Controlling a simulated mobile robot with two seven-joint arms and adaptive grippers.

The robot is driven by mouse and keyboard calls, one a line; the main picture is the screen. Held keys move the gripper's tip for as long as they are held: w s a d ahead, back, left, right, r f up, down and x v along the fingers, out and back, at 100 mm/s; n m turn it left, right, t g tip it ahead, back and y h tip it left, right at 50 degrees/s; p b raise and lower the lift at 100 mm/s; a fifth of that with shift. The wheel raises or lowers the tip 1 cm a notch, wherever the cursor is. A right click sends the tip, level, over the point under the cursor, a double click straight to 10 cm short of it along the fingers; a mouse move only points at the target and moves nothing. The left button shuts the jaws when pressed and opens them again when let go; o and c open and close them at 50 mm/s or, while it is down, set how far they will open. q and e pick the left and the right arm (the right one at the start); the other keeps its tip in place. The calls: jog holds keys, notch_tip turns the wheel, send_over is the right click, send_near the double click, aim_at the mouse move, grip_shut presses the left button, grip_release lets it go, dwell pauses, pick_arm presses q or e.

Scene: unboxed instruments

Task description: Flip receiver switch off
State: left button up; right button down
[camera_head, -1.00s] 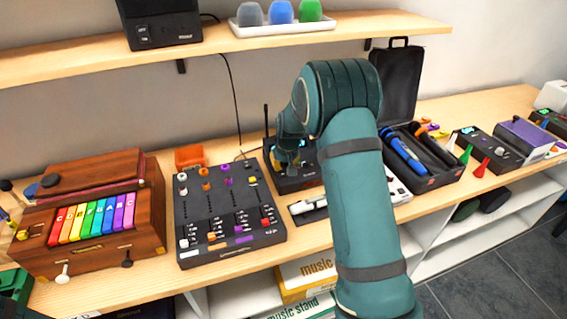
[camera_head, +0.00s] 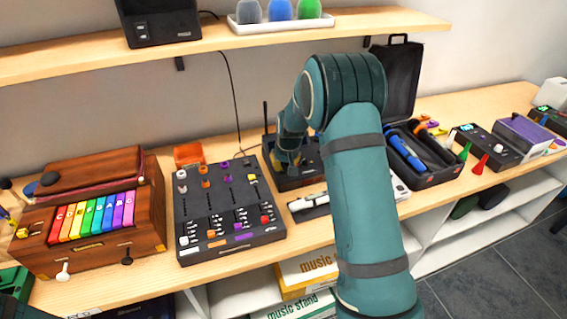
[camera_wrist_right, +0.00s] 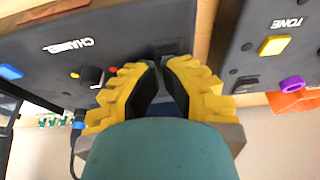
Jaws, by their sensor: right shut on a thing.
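The receiver (camera_head: 283,180) is a black box with an antenna, standing behind my right arm, which hides much of it in the head view. In the right wrist view, its dark panel (camera_wrist_right: 50,60) carries a "CHANNEL" label, a black knob (camera_wrist_right: 91,76) and a small red light (camera_wrist_right: 113,69). My right gripper (camera_wrist_right: 160,62), with yellow and black fingers, is shut at the panel edge. Its tips are together at a small black switch (camera_wrist_right: 168,48), which they partly hide. I cannot tell the switch's position. The right gripper is at the receiver in the head view (camera_head: 288,158). My left gripper is not seen.
A black mixer (camera_head: 228,210) with coloured knobs stands just left of the receiver. A wooden box with coloured keys (camera_head: 90,218) is farther left. An open microphone case (camera_head: 432,170) stands to the right. A shelf (camera_head: 100,62) runs above the table.

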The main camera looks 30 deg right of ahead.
jog(key=r+p, duration=0.2)
jog(key=r, duration=0.1)
jog(key=r+p, duration=0.1)
jog(key=r, duration=0.1)
jog(key=shift+w+d+r, duration=0.1)
jog(key=shift+w+r, duration=0.05)
jog(key=shift+w, duration=0.15)
jog(key=w+v, duration=0.1)
jog(key=v, duration=0.7)
jog(key=shift+w+r, duration=0.2)
jog(key=shift+r, duration=0.35)
jog(key=shift+d, duration=0.1)
